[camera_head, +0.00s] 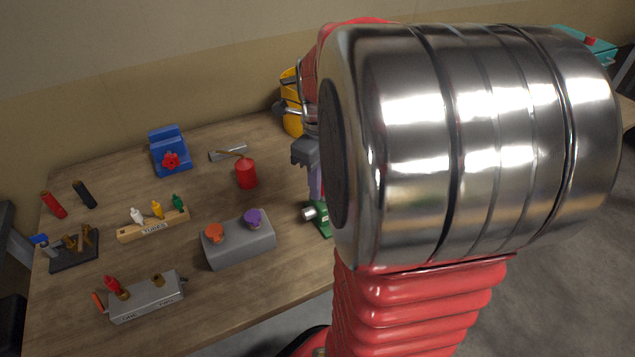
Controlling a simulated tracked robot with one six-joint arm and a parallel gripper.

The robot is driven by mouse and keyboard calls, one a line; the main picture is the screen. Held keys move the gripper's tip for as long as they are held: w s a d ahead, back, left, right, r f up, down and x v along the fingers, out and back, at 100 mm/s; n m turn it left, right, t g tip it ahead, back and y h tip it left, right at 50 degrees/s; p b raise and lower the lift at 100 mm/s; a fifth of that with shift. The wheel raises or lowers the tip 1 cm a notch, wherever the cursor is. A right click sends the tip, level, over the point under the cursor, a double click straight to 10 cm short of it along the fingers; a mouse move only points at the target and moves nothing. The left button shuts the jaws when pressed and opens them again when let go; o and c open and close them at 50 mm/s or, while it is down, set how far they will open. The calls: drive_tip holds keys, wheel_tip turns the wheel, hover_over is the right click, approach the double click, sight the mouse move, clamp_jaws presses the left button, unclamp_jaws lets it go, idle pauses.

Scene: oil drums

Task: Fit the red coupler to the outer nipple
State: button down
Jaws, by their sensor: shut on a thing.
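A grey block (148,302) with two brass nipples stands at the front left of the table. The red coupler (113,284) sits tilted at its left nipple; I cannot tell whether it is seated. The right nipple (158,280) is bare. My gripper (306,158) is right of the table's middle, far from the block and mostly hidden behind my arm. Its grey jaws are shut at the top of a purple-grey thing (315,184), partly hidden by my arm.
A tubes rack (153,226) and a grey block with orange and purple knobs (238,244) stand mid-table. A red can (246,173), a blue stand (170,152) and a green-based tool (320,220) stand near. A dark tool holder (75,258) is at left. My arm covers the right side.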

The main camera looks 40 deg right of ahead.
idle(0.3)
drive_tip(key=c, duration=1.6)
unclamp_jaws()
drive_tip(key=shift+o, duration=0.2)
wheel_tip(320, 180, up, 14)
drive_tip(key=shift+f, duration=0.2)
